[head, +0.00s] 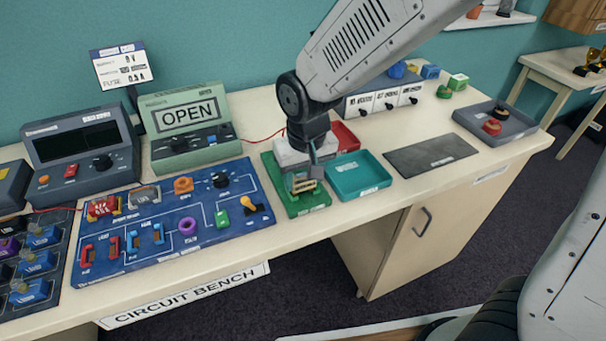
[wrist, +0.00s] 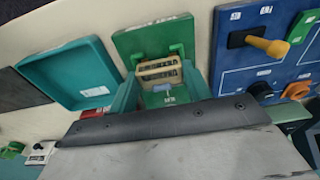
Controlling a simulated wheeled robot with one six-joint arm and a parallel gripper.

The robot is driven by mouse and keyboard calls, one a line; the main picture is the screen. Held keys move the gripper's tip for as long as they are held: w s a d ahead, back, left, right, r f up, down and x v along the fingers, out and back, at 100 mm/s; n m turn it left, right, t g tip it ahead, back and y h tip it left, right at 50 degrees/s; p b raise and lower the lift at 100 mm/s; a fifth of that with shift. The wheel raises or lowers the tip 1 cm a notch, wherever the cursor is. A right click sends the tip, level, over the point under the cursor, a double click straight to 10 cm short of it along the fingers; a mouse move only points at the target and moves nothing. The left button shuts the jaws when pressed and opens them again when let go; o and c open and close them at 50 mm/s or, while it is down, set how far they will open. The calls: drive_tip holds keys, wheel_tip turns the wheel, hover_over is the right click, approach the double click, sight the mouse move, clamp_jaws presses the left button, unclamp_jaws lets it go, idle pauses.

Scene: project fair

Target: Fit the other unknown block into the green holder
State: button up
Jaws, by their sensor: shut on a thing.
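The green holder (head: 310,206) is a flat green base on the bench, left of the teal tray. Its green plate also shows in the wrist view (wrist: 128,42). My gripper (head: 303,180) points down over the holder. In the wrist view my gripper (wrist: 160,88) is shut on a tan block (wrist: 158,68) with dark windows, held between two teal-green fingers. The block also shows in the head view (head: 304,185), low over the holder's front part. A green labelled surface (wrist: 165,99) lies just below it. I cannot tell whether the block touches the holder or is seated.
The teal tray (head: 347,190) is close on the right, with a red tray (head: 343,138) behind. The blue circuit board (head: 150,260) lies on the left. A dark mat (head: 405,163) is bare.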

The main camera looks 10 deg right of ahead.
drive_tip(key=shift+f, duration=0.4)
drive_tip(key=o, duration=1.5)
drive_tip(key=shift+o, duration=0.2)
drive_tip(key=shift+r, duration=4)
drive_tip(key=shift+s, duration=0.1)
drive_tip(key=s+d+r+m, duration=0.1)
drive_tip(key=s+d+r, duration=0.3)
drive_tip(key=s+d, duration=0.5)
drive_tip(key=s+d+r+m, duration=0.2)
drive_tip(key=s+d+r, duration=0.1)
drive_tip(key=s+d, duration=0.7)
drive_tip(key=shift+d+r, duration=0.4)
drive_tip(key=shift+d, duration=0.4)
